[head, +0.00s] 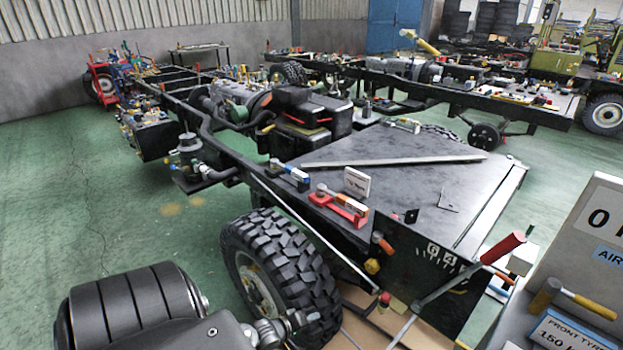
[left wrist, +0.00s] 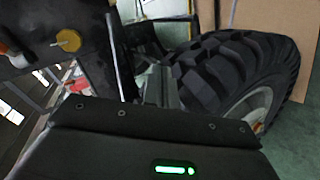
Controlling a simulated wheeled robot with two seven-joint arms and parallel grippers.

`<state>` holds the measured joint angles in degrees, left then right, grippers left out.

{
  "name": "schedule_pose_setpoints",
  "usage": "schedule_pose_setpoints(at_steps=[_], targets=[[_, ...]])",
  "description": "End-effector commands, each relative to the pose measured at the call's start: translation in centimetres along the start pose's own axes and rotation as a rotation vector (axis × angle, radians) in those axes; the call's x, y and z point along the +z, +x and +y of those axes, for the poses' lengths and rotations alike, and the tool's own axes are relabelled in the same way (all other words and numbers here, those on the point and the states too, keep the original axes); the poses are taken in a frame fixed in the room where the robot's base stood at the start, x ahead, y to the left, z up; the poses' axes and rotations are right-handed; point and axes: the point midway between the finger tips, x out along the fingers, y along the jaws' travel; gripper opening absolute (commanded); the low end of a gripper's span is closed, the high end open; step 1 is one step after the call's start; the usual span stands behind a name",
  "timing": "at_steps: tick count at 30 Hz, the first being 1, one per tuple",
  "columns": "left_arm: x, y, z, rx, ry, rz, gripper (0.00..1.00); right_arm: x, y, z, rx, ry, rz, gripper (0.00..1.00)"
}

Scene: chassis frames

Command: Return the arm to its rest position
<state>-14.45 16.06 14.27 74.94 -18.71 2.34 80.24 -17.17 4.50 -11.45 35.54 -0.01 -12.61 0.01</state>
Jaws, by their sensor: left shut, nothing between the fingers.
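My left arm comes in at the bottom left of the head view. My left gripper (head: 300,320) is low in front of the near black tyre (head: 280,262); it is partly cut off by the bottom edge. It is shut and empty. In the left wrist view its dark housing with a green light fills the bottom, and its grey fingers (left wrist: 163,88) point toward the gap between the chassis frame and the tyre (left wrist: 235,75). I cannot tell whether the fingers touch anything. My right gripper is not in view.
The black chassis (head: 400,160) carries a flat deck with clamps and small tools. A grey box with printed signs (head: 600,230) and a hammer (head: 565,298) stand at the right. A lug wrench (head: 455,283) leans by the deck's near end. Green floor (head: 60,210) is open at left.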

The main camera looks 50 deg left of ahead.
Motion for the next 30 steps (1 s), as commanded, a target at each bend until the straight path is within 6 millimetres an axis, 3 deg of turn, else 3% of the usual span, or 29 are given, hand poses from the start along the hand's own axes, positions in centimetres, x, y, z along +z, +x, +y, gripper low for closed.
schedule_pose_setpoints(at_steps=[20, 24, 26, 28, 30], targets=[[0.1, 0.0, -0.1, -0.002, 0.010, -0.001, 0.00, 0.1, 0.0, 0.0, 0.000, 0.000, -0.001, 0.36], [0.0, 0.0, -0.5, -0.020, 0.146, 0.001, 0.00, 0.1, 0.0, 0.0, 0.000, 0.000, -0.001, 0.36], [0.0, -0.1, -2.0, -0.063, 0.265, 0.000, 0.00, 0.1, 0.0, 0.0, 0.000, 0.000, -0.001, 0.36], [1.5, -0.5, -5.5, -0.152, 0.440, -0.037, 0.00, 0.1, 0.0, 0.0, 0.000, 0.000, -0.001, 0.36], [4.7, -1.5, -10.3, -0.261, 0.629, -0.123, 0.00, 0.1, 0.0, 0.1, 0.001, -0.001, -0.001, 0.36]])
